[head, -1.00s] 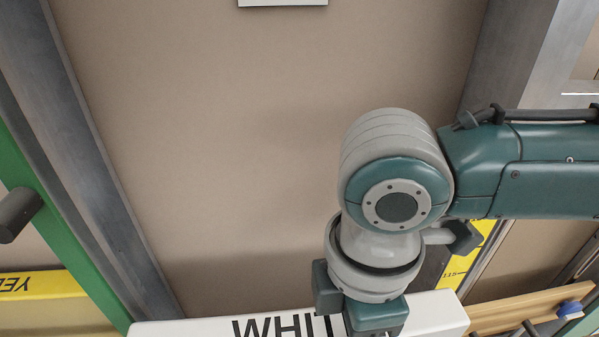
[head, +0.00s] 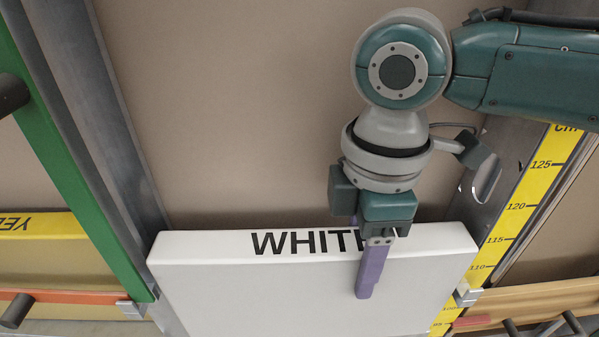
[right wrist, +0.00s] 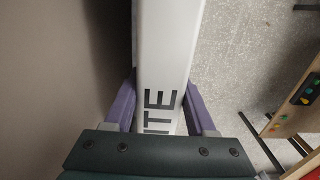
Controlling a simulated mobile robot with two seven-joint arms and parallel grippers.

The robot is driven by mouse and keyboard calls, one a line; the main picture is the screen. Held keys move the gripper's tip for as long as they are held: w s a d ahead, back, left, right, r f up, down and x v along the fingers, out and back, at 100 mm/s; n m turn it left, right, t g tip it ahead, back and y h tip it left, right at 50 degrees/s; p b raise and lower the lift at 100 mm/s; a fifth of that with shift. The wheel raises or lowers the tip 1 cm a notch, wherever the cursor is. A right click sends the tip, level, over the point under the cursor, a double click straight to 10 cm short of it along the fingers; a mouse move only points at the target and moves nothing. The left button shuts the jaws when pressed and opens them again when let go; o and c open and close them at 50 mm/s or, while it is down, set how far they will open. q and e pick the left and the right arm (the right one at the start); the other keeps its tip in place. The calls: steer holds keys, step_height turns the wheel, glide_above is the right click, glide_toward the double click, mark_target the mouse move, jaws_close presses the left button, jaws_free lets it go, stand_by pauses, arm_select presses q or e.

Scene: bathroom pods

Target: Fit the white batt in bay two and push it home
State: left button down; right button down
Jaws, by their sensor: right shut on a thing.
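The white batt (head: 260,290) is a long pale block with black lettering on its top edge. It stands in front of the beige back panel (head: 250,130), between two grey metal uprights, and its ends overlap them in the head view. My right gripper (head: 368,262) is shut on the batt from above, right of its middle. One purple finger lies on the near face; the other is mostly hidden behind. The right wrist view shows the batt (right wrist: 162,50) between both fingers. I cannot tell how deep it sits between the uprights. My left gripper is not in view.
A green upright (head: 75,180) with dark pegs stands left of the left metal upright (head: 120,120). A yellow batt (head: 40,228) lies beyond it. A yellow measuring scale (head: 520,200) runs along the right upright. Metal clips (head: 467,294) sit beside the batt's ends.

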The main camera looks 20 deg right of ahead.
steer(key=shift+c, duration=0.7)
jaws_free()
